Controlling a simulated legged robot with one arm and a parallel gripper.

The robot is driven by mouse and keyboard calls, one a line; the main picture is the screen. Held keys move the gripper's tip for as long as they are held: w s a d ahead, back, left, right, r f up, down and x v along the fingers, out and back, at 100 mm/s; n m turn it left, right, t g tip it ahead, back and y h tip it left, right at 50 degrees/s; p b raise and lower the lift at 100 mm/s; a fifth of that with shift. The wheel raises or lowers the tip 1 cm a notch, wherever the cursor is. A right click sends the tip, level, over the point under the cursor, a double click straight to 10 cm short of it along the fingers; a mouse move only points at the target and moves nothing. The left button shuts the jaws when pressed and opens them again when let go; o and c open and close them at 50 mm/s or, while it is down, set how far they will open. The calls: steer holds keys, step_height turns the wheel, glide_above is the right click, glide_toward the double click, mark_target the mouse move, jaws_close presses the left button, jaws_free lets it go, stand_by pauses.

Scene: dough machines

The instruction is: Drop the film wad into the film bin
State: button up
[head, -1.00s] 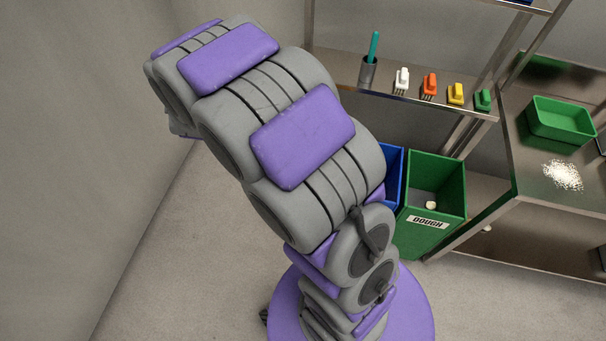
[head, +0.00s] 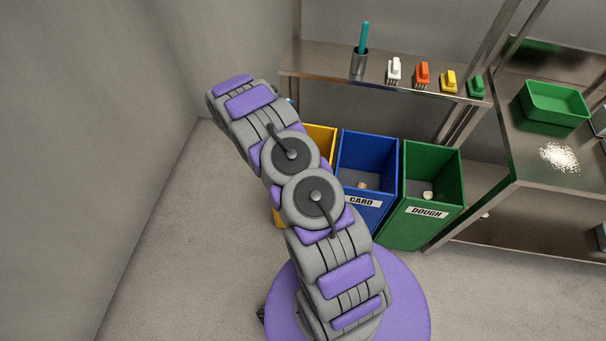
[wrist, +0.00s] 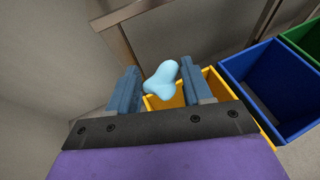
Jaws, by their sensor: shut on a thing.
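The film wad (wrist: 162,80) is a pale blue, lumpy piece between the two blue-grey fingers of my gripper (wrist: 158,72) in the wrist view. My gripper is shut on it. A yellow bin (wrist: 217,88) is beyond and below the wad in that view, its rim partly hidden by the wad and right finger. In the head view the yellow bin (head: 321,136) stands left of the blue bin, mostly hidden behind my arm. No label on it can be read.
Beside the yellow bin stand a blue bin (head: 366,152) labelled CARD and a green bin (head: 434,170) labelled DOUGH. A metal shelf (head: 330,78) with a cup and several coloured brushes is above them. A steel table (head: 520,150) is at right. Floor at left is clear.

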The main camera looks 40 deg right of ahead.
steer(key=s+d+f+m+g, duration=0.1)
steer(key=s+d+f, duration=0.2)
steer(key=f, duration=0.6)
steer(key=s+d+f+m+g+b, duration=0.1)
steer(key=s+d+f+g, duration=0.1)
steer(key=f, duration=0.6)
steer(key=shift+s+d+f+m+h+b, duration=0.35)
steer(key=shift+s+d+m+h, duration=0.1)
steer(key=shift+s, duration=0.1)
steer(key=o, duration=1.1)
steer(key=shift+d, duration=0.2)
steer(key=shift+c, duration=0.2)
